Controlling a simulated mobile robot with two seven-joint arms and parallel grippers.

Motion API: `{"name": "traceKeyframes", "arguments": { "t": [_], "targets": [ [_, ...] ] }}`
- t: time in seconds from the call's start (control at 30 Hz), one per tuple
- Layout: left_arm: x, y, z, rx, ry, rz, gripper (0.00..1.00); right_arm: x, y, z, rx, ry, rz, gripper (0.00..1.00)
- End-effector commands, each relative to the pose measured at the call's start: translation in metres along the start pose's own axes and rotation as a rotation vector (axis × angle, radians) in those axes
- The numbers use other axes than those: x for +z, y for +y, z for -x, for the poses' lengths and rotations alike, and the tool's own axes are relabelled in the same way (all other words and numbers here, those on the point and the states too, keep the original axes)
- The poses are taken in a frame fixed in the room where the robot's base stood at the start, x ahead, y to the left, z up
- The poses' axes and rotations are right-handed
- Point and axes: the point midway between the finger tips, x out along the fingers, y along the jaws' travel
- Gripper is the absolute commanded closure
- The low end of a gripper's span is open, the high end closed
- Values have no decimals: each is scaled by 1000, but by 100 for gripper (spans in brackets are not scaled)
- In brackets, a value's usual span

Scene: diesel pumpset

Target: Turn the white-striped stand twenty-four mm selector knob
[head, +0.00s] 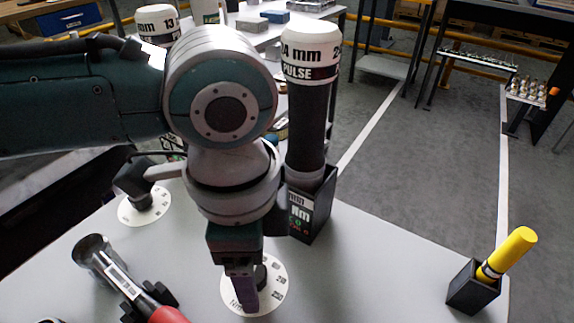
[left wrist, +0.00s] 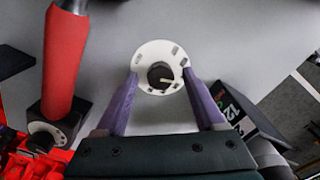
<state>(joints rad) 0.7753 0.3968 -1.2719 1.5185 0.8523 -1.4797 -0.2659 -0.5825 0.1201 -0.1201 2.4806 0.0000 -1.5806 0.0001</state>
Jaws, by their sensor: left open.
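A dark round selector knob (left wrist: 160,75) with a pale pointer line sits on a round white dial plate (left wrist: 157,50) in the left wrist view. In the head view the dial plate (head: 272,298) lies on the table in front of a black stand (head: 322,205), with the knob (head: 262,274) partly hidden by my gripper. A tall tool marked 24 mm (head: 309,100) stands upright in that stand. My left gripper (head: 243,290) points down over the dial. In the left wrist view its open fingers (left wrist: 162,84) lie either side of the knob, with gaps visible.
Another white dial with a knob (head: 145,205) is at the left, partly behind my arm. A red and black tool (head: 130,285) lies front left. A yellow-handled tool (head: 510,252) stands in a black box (head: 472,290) at right. Table between the stand and box is clear.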

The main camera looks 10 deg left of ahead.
Motion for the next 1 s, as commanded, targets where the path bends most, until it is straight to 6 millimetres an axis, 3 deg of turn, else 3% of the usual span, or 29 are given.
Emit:
{"name": "traceKeyframes", "arguments": {
  "t": [0.27,0.9,1.0],
  "targets": [
    [0,0,-2,0,1,0,29,0,0,0,-1,1,-1,50],
    [0,0,-2,0,1,0,100,-1,0,0,-1,3,-1,50],
    [0,0,-2,0,1,0,100,-1,0,0,-1,3,-1,50]
  ]
}}
